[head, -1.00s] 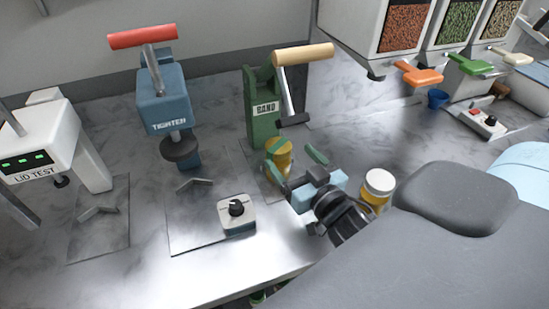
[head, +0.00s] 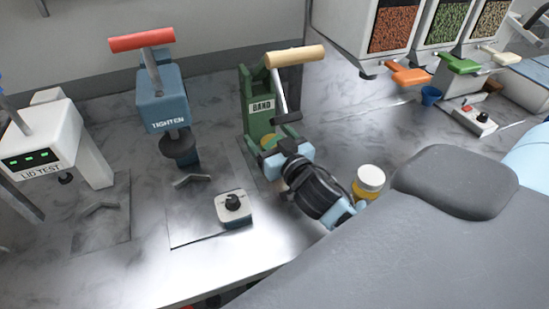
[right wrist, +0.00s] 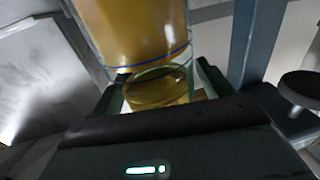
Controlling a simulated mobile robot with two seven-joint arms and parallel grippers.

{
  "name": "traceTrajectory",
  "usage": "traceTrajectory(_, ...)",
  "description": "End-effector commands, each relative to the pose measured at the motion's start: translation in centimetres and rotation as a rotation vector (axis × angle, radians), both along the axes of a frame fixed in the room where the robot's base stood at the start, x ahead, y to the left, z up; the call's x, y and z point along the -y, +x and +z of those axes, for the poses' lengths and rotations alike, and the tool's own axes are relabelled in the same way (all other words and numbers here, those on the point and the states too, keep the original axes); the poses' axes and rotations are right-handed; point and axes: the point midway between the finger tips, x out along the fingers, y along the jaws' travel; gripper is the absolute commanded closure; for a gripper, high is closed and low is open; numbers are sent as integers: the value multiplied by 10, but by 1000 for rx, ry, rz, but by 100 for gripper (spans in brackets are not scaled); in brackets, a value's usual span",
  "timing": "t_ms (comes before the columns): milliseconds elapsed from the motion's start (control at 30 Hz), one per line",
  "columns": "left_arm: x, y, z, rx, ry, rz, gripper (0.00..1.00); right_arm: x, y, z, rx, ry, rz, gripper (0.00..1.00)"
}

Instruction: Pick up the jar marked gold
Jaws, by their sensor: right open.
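A jar with yellow-gold contents (head: 267,141) stands at the foot of the green BAND press (head: 258,108), mostly hidden behind my right gripper (head: 270,152). In the right wrist view the jar (right wrist: 140,30) is large, with a blue line around it and clear glass at its near end. The open fingers of my right gripper (right wrist: 160,90) lie on either side of that end; whether they touch it I cannot tell. A second yellow jar with a white lid (head: 369,181) stands to the right. I can read no gold marking on either jar. My left gripper is out of view.
The blue TIGHTEN press (head: 163,100) and white LID TEST machine (head: 45,135) stand to the left. A knob box (head: 234,208) sits near the front. Dispensers (head: 395,30) and a small blue cup (head: 430,95) are at the back right.

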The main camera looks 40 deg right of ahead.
Motion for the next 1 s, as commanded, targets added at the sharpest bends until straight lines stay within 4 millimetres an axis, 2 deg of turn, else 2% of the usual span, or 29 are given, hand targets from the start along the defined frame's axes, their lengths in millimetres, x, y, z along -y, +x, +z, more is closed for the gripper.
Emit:
traceTrajectory(200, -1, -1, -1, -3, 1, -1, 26, 0, 1, -1, -1, 0, 1, 21)
traceTrajectory(233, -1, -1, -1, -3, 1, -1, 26, 0, 1, -1, -1, 0, 1, 24)
traceTrajectory(800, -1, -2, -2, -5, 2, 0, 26, 0, 0, -1, -1, 0, 1, 98)
traceTrajectory(1000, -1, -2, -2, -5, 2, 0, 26, 0, 0, 1, 2, 0, 1, 100)
